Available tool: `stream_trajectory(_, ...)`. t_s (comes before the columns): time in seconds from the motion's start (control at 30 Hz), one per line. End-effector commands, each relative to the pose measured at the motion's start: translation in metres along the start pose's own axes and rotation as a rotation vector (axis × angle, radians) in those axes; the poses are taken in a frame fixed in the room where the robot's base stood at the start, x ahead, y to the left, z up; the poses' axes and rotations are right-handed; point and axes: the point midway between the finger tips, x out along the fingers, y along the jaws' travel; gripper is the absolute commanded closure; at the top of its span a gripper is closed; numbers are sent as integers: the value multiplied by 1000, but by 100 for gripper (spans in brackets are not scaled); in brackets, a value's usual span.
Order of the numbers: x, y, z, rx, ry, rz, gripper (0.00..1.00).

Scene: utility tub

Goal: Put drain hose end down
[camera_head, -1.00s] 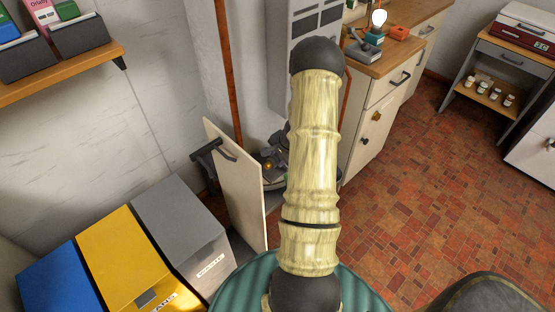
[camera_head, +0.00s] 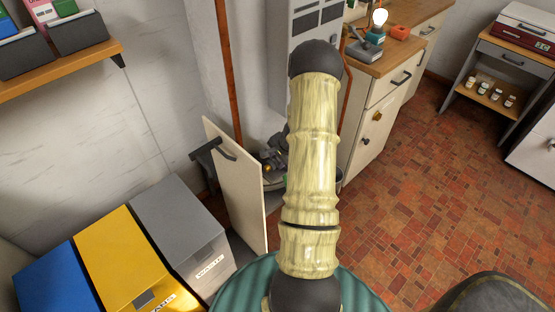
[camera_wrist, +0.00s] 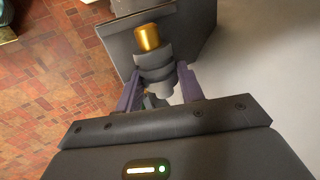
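The drain hose end (camera_wrist: 153,63) is a grey stepped collar with a brass-coloured tip in the wrist view. My gripper (camera_wrist: 160,88) has its two purple-grey fingers on either side of the collar and appears shut on it. The brass tip points away from my wrist. In the head view, part of my gripper (camera_head: 274,152) shows as dark shapes behind my pale arm, beside the open cabinet door. My arm hides most of that area, and the hose end is not clear there.
An open cream cabinet door (camera_head: 235,185) stands left of my arm. Grey (camera_head: 182,222), yellow (camera_head: 122,262) and blue (camera_head: 58,280) bins stand at lower left. A wooden-topped counter (camera_head: 385,62) is behind at right. The red tiled floor (camera_head: 430,190) is clear at right.

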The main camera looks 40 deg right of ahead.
Motion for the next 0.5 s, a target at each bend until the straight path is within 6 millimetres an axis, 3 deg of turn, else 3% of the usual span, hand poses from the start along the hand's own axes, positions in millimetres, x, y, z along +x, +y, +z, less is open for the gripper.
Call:
stream_trajectory(0.1, 0, 0, 0, 0, 0, 0, 44)
stream_trajectory(0.5, -5, -2, 0, 1, 0, 0, 44)
